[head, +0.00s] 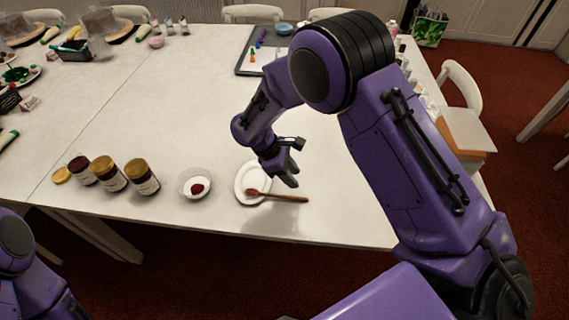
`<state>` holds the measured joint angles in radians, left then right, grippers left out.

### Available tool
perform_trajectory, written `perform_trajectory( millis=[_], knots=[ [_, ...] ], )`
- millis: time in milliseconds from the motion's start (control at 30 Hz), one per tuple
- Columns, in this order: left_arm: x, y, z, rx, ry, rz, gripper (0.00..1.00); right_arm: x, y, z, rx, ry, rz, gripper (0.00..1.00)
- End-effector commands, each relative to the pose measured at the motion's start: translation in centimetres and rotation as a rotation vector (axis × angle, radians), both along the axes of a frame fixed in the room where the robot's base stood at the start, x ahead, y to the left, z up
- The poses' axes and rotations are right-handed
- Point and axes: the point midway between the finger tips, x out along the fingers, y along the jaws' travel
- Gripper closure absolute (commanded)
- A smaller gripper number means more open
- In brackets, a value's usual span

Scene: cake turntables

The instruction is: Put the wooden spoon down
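The wooden spoon (283,197) lies with its reddish bowl end on a round white plate (241,188) near the table's front edge. Its handle reaches right, past the plate's rim. My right gripper (291,178) is just above and behind the handle, over the plate's right side. Its two dark fingertips look parted, with nothing between them, and the spoon appears apart from them. My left gripper is out of view; only part of my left arm shows at the lower left.
A small bowl with a red dollop (186,180) stands left of the plate, then several dark jars (142,180) with gold lids. A grey tray (243,66) lies at the back. The middle of the white table (150,100) is clear. A chair (461,85) stands at the right.

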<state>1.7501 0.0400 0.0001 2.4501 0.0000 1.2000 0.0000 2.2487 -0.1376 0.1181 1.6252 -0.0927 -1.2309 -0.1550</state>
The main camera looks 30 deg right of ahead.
Motion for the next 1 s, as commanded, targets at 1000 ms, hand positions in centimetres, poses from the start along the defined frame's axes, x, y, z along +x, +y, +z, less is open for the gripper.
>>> perform_trajectory(
  millis=[1000],
  knots=[
    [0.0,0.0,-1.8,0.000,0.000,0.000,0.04,2.9,4.1,8.7,0.000,0.000,-0.001,0.61]
  ],
)
